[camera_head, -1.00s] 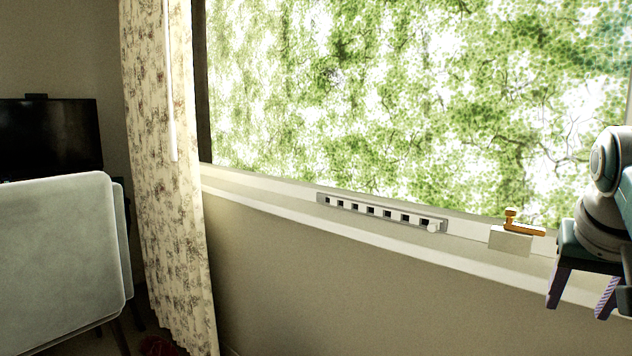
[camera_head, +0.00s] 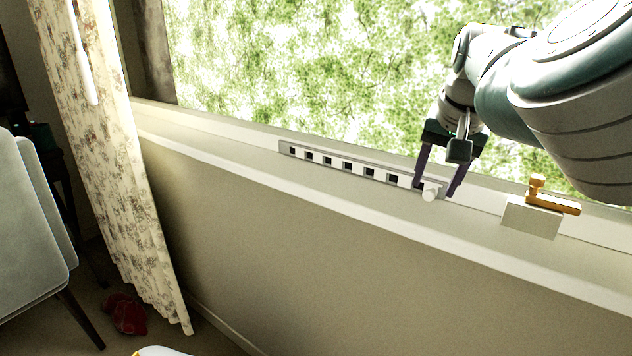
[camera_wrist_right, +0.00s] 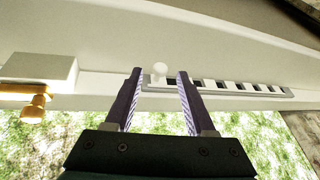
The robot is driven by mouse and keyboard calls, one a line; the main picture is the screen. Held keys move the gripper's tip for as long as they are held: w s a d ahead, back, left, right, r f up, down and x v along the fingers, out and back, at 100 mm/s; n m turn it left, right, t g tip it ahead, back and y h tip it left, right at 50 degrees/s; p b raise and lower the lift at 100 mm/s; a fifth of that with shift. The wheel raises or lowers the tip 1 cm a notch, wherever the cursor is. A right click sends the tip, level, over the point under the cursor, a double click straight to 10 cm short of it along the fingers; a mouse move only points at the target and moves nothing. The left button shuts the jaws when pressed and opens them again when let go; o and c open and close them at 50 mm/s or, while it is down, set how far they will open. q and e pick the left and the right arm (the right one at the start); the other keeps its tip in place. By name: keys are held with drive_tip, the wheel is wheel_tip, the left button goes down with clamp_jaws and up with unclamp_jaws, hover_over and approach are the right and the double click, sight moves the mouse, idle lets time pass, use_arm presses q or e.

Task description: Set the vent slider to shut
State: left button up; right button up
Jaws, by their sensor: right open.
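The vent strip (camera_head: 346,165) is a pale bar with a row of dark square openings on the lower window frame. Its white slider knob (camera_head: 429,193) is at the strip's right end in the head view. My right gripper (camera_head: 434,192) is open, with one finger on each side of the knob. In the right wrist view the knob (camera_wrist_right: 160,69) shows between the tips of the open right gripper (camera_wrist_right: 160,73), nearer the left finger; I cannot tell whether they touch. The strip's openings (camera_wrist_right: 240,86) run off to the right there. My left gripper is not in view.
A brass window handle (camera_head: 552,200) on a pale block (camera_head: 531,216) sits right of the strip. A red object (camera_head: 125,314) lies on the floor.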

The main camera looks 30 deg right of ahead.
drive_tip(key=shift+b+x, duration=0.45)
drive_tip(key=shift+x, duration=0.85)
clamp_jaws()
drive_tip(key=shift+w, duration=0.1)
idle(0.4)
